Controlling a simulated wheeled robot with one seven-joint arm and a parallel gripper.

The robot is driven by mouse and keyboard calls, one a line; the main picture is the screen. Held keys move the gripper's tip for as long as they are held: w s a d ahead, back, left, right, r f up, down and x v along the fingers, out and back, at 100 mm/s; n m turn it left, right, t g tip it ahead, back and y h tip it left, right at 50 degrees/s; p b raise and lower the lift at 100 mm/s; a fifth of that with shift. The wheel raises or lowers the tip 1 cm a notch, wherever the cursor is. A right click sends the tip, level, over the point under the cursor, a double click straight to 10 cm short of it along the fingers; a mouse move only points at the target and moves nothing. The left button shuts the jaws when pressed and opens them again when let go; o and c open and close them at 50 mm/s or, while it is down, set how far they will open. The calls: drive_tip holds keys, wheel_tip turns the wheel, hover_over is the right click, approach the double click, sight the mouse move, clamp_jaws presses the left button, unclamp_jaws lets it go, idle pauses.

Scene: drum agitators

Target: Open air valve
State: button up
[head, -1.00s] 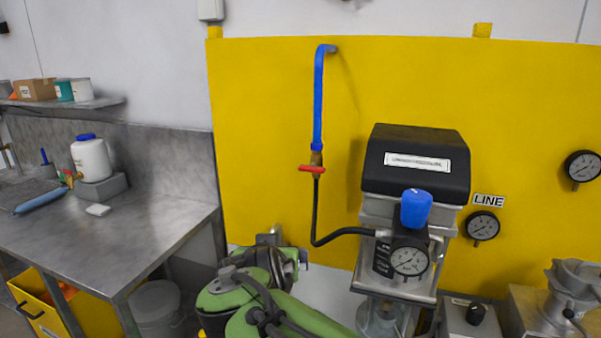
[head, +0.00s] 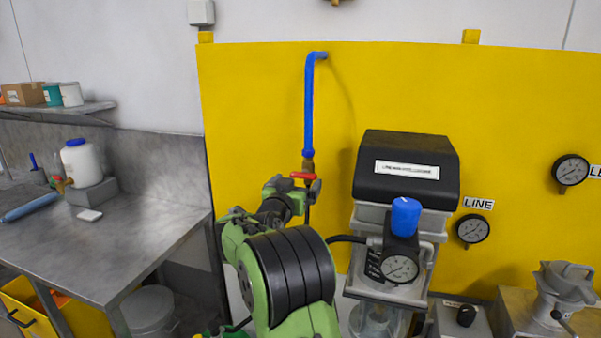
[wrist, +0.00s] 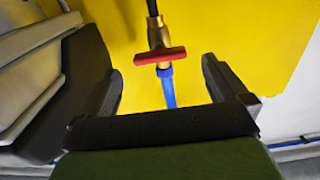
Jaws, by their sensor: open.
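The air valve is a brass fitting with a red crosswise handle (head: 303,175), at the lower end of a blue pipe (head: 309,110) on the yellow panel. In the wrist view the red handle (wrist: 160,56) lies crosswise on the brass body (wrist: 158,34), beyond and between my fingers. My gripper (wrist: 162,80) is open and empty, and its fingers appear apart from the handle. In the head view my green arm reaches up just below the valve and hides part of the black hose; the fingertips are hard to make out there.
Right of the valve stands a machine with a black cover (head: 405,168), a blue knob (head: 405,216) and a gauge (head: 399,268). Gauges (head: 472,230) hang on the yellow panel (head: 255,140). A metal bench (head: 130,235) is at left. The panel left of the valve is clear.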

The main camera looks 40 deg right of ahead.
sight(302, 177)
drive_tip(key=x, duration=0.3)
drive_tip(key=shift+w+d+p, duration=0.15)
drive_tip(key=shift+d+p, duration=0.1)
drive_tip(key=shift+p, duration=0.15)
drive_tip(key=shift+c, duration=0.2)
drive_tip(key=c, duration=1)
